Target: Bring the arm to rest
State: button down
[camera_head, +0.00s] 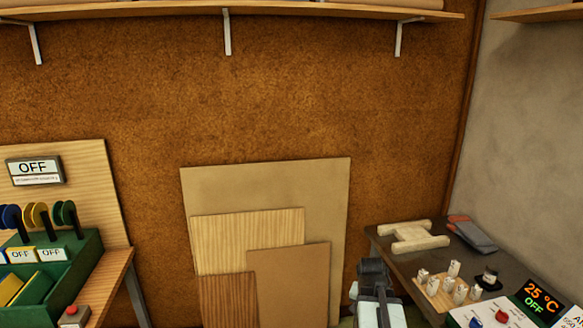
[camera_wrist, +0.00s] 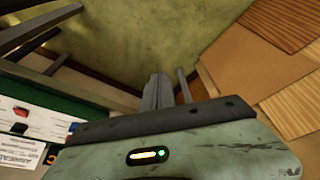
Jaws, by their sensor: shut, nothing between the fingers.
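My gripper (camera_wrist: 158,80) shows in the wrist view with its two fingers together and nothing between them. It points over the floor (camera_wrist: 145,38), clear of any object that I can see. Part of my arm (camera_head: 374,285) shows at the bottom of the head view, between the leaning boards and the right bench. The fingertips cannot be made out clearly in the head view.
Several boards (camera_head: 325,185) lean on the brown wall. The right bench (camera_head: 395,255) carries a wooden frame (camera_head: 415,237), small pale blocks (camera_head: 434,285) and a display reading 25 °C OFF (camera_head: 538,297). The left bench (camera_head: 112,272) holds a green rack (camera_head: 65,297).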

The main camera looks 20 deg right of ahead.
jog(key=w+a+f+n+y+b, duration=0.1)
jog(key=w+a+f+n, duration=0.15)
jog(key=a, duration=0.85)
jog(key=w+a+f+n+y+b, duration=0.1)
jog(key=w+a+n, duration=0.2)
jog(key=a, duration=0.8)
jog(key=s+a+n+g, duration=0.2)
jog(key=s+a+n, duration=0.2)
jog(key=a, duration=0.6)
jog(key=shift+s+f+y, duration=0.15)
jog(key=shift+f+y, duration=0.15)
jog(key=shift+d+n, duration=0.1)
jog(key=shift+n, duration=0.15)
